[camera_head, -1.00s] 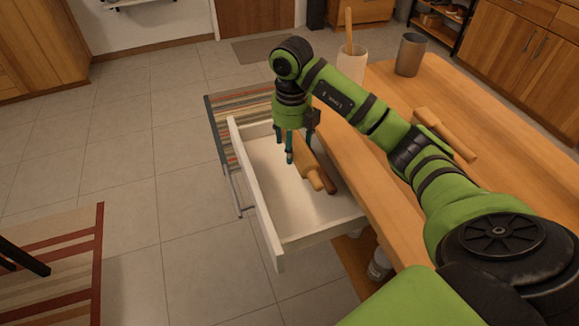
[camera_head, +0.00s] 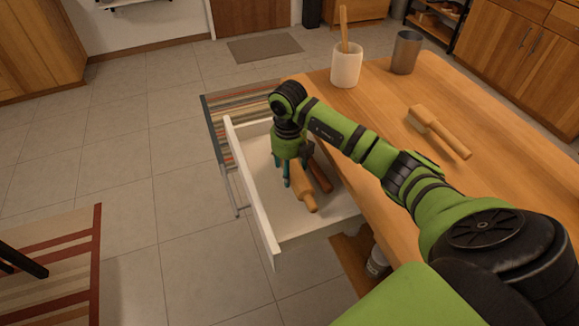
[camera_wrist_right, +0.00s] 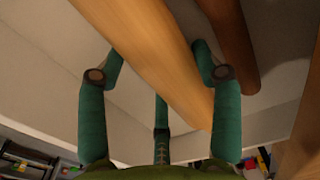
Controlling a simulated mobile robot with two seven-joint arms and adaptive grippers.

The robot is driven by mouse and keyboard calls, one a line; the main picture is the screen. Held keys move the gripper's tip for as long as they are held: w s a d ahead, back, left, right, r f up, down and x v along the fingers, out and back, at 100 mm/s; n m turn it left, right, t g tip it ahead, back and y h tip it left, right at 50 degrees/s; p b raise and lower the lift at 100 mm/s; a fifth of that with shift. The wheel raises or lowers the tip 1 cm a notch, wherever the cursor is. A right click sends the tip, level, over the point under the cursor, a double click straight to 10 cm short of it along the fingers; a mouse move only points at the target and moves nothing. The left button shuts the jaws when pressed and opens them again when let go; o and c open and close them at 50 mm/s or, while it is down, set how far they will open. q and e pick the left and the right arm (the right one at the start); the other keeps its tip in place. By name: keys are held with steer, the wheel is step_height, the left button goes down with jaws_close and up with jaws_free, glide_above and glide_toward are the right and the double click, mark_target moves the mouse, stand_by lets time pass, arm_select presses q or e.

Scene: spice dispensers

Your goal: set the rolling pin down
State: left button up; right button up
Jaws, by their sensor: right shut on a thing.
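A light wooden rolling pin (camera_head: 306,199) is in the open white drawer (camera_head: 251,190), tilted along its length in the picture. My right gripper (camera_head: 293,178) reaches down into the drawer and is shut on this pin. In the right wrist view the pin (camera_wrist_right: 150,45) runs between the teal fingers (camera_wrist_right: 160,68). A darker wooden piece (camera_head: 321,178) lies beside it in the drawer, to the right, and also shows in the wrist view (camera_wrist_right: 232,45). I cannot tell whether the held pin touches the drawer floor. My left gripper is not in view.
The wooden worktop (camera_head: 500,120) borders the drawer on the right. On it are a light cup (camera_head: 346,68) with a wooden utensil, a grey cup (camera_head: 405,53) and a wooden brush-like tool (camera_head: 440,132). The drawer's near end is clear.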

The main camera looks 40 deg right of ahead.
steer(key=shift+f, duration=0.1)
steer(key=o, duration=1.1)
step_height(320, 180, up, 12)
steer(key=shift+a+r, duration=0.1)
steer(key=shift+r, duration=0.1)
